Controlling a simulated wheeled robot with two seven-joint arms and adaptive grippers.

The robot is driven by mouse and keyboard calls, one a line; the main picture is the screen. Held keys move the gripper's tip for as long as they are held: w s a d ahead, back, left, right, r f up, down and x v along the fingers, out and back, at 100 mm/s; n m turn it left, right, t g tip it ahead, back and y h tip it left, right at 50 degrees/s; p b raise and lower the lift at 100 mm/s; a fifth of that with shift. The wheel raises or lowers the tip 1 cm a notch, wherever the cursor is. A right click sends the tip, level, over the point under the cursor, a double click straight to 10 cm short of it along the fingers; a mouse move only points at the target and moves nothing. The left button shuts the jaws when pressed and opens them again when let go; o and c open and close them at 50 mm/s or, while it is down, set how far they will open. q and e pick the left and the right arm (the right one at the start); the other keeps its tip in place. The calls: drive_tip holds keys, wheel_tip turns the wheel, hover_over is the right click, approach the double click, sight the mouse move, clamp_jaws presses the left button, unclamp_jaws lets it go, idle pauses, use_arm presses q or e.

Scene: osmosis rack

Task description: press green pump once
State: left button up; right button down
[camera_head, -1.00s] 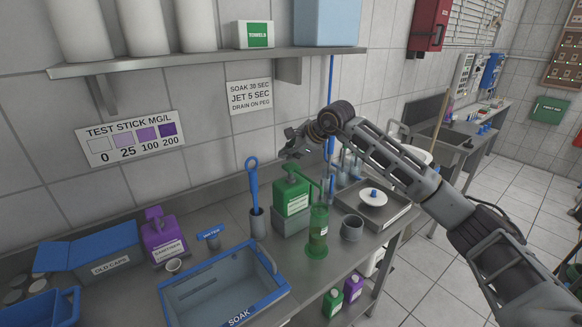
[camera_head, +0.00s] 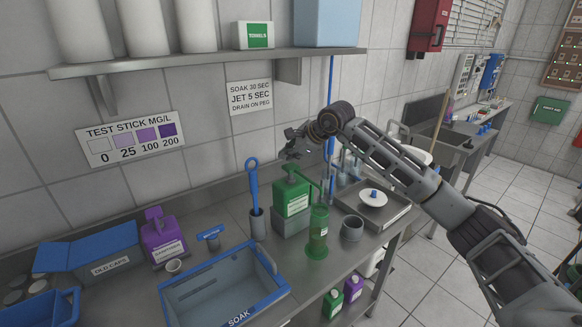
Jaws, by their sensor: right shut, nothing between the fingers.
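The green pump bottle (camera_head: 292,199) stands upright on a grey block on the steel counter, with its pump head and spout at the top. A clear green cylinder (camera_head: 318,232) on a round green base stands in front of it to the right, below the spout. My right gripper (camera_head: 288,148) is shut and empty just above the pump head. I cannot tell whether its fingertips touch the head. My left gripper is out of view.
A blue-rimmed soak tub (camera_head: 222,285) sits in front on the counter. A blue brush (camera_head: 254,188) stands in a grey holder left of the pump. A purple pump bottle (camera_head: 162,238) is farther left. A grey cup (camera_head: 352,228) and a tray (camera_head: 394,214) are right. A wall shelf (camera_head: 200,60) hangs above.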

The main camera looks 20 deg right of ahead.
sight(285, 166)
drive_tip(key=shift+f+b, duration=1.15)
drive_tip(key=shift+f, duration=0.4)
idle(2.1)
drive_tip(key=shift+r, duration=0.15)
drive_tip(key=shift+r+p, duration=0.7)
drive_tip(key=shift+r, duration=0.65)
drive_tip(key=shift+r, duration=0.1)
drive_tip(key=shift+r+p, duration=1.3)
drive_tip(key=shift+r, duration=1.1)
